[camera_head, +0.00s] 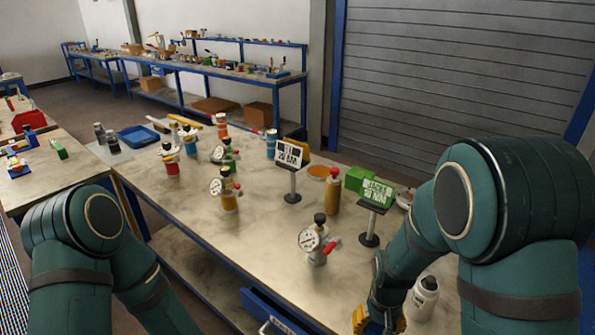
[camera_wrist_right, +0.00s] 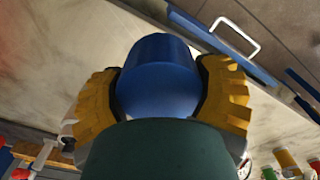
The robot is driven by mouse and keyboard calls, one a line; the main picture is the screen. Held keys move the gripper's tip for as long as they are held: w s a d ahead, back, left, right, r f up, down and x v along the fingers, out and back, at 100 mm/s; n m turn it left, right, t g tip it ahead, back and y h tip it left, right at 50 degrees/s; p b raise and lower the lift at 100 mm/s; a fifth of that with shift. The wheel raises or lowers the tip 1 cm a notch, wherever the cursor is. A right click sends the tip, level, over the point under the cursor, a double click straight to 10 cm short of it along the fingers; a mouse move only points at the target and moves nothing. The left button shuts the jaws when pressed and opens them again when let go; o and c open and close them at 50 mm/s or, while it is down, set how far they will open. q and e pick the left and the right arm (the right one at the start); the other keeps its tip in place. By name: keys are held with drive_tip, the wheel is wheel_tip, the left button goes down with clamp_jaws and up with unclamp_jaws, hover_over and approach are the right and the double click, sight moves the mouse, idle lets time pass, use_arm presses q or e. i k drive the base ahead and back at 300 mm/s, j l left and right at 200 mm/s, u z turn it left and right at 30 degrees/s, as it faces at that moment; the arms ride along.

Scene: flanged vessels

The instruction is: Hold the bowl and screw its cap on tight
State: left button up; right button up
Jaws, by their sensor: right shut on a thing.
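My right gripper (camera_head: 380,318) is low at the table's front edge in the head view, mostly hidden behind my forearm, with only yellow fingers showing. In the right wrist view its yellow fingers (camera_wrist_right: 163,92) are shut on the sides of a smooth blue rounded thing (camera_wrist_right: 160,75), which looks like the bowl. Its lower part is hidden behind my own green part. I cannot tell a separate cap on it. My left arm comes in at the left of the head view, but its gripper is out of the picture.
A white bottle (camera_head: 424,296) is right of my right gripper. Sign stands (camera_head: 292,184) and several gauged vessels stand farther back. The marble table top (camera_head: 262,265) is clear at front left.

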sight(421, 302)
drive_tip(key=j+z, duration=0.1)
drive_tip(key=z, duration=0.3)
drive_tip(key=j+z, duration=0.1)
drive_tip(key=z, duration=0.3)
drive_tip(key=j+z, duration=0.15)
drive_tip(key=z, duration=0.2)
